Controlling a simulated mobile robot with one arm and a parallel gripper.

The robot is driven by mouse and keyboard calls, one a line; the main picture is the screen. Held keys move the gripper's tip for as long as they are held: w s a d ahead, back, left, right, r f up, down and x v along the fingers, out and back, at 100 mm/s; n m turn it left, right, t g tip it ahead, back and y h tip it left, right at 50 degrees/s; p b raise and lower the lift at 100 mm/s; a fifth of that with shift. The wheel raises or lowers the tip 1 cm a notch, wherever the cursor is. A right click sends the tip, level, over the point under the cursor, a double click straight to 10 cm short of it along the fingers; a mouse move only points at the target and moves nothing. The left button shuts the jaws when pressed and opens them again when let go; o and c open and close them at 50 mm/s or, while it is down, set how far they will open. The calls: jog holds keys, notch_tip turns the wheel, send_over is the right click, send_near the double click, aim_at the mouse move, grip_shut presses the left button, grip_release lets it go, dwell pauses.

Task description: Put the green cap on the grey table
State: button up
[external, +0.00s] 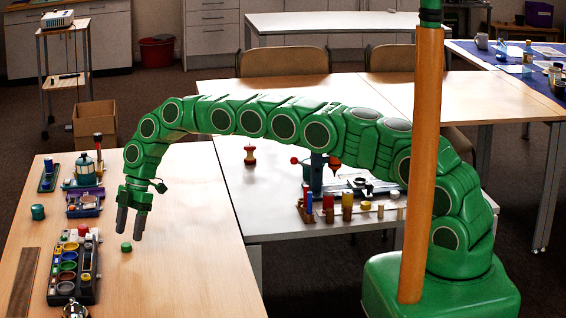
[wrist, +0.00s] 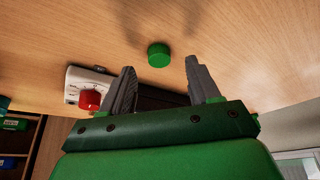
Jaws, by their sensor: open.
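The green cap (external: 126,247) is small and round and lies on the wooden table. In the wrist view the green cap (wrist: 158,54) appears just beyond the fingertips, between their lines. My gripper (external: 129,234) is open and empty, pointing down near the cap; how high it is above the table is hard to tell. Both fingers of my gripper (wrist: 161,66) show apart in the wrist view, with nothing between them. The grey table (external: 246,202) has a pale top and stands right of the wooden table, partly behind my arm.
A dark tray (external: 58,299) of coloured round pieces lies left of the cap. A teal cylinder (external: 38,212) and a teal lantern-like object (external: 85,170) stand farther left. Wood right of the cap is clear.

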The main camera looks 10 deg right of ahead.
aim_at(127, 245)
jog(key=x, duration=0.3)
jog(key=shift+f, duration=0.1)
grip_shut()
dwell(0.4)
